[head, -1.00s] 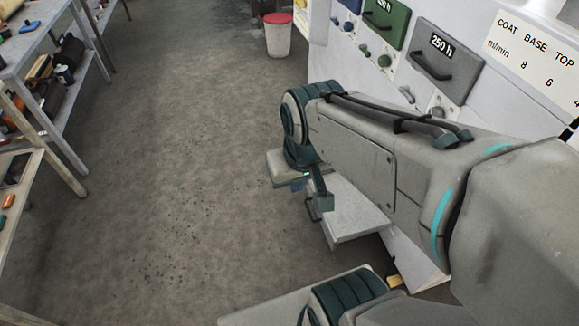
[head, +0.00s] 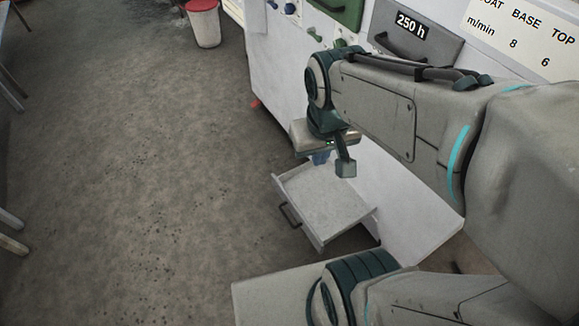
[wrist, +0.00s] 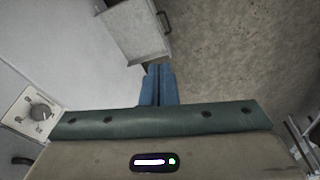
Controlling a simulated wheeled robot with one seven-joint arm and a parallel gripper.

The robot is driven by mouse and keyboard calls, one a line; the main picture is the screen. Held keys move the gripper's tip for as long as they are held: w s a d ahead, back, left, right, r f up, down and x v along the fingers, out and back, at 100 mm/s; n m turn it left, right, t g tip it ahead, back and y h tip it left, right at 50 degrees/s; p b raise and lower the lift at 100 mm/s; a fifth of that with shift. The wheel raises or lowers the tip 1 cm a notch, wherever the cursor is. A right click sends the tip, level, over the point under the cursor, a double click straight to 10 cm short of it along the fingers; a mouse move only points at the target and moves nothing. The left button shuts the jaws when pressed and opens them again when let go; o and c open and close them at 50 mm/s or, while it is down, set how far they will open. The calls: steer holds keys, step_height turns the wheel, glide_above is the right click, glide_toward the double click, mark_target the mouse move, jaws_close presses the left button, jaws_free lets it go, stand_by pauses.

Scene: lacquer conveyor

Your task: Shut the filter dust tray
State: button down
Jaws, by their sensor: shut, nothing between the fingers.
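The filter dust tray (head: 325,203) is a light grey drawer low on the white machine. It stands pulled out, with a dark handle (head: 288,216) on its front. It also shows in the wrist view (wrist: 128,33), with its handle (wrist: 164,21) near the top. My gripper (head: 320,158) hangs above the tray's back left side in the head view, partly hidden behind my wrist. In the wrist view its blue fingers (wrist: 160,84) are together and empty, apart from the tray. The tray's inside looks empty.
A red-lidded bin (head: 204,25) stands at the back. Open floor (head: 150,180) lies left of the tray. A knob (wrist: 40,112) shows left in the wrist view.

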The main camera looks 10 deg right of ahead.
steer(key=w+a+f+n+g+h+b, duration=0.25)
steer(key=w+f+b, duration=0.3)
steer(key=f, duration=0.55)
steer(key=w+a+f+n+g+h+b, duration=0.1)
steer(key=w+f+n+h+b, duration=0.4)
steer(key=f, duration=0.6)
steer(key=w+a+f+n+g+h+b, duration=0.2)
steer(key=w+f+n+b, duration=0.3)
steer(key=f, duration=0.6)
steer(key=w+a+f+n+t+h+b, duration=0.15)
steer(key=f+b, duration=0.25)
steer(key=f, duration=0.4)
steer(key=a+f+n+t+h+b, duration=0.1)
steer(key=a+f+h+b, duration=0.2)
steer(key=f, duration=0.4)
steer(key=n+t+h+b, duration=0.3)
steer(key=n+t+b, duration=0.3)
steer(key=b, duration=0.3)
glide_toward(296, 210)
steer(key=x, duration=0.5)
steer(key=shift+d+f, duration=0.2)
steer(key=shift+f, duration=0.2)
steer(key=shift+w+d+r, duration=0.1)
steer(key=shift+w+d, duration=0.2)
steer(key=shift+d, duration=0.35)
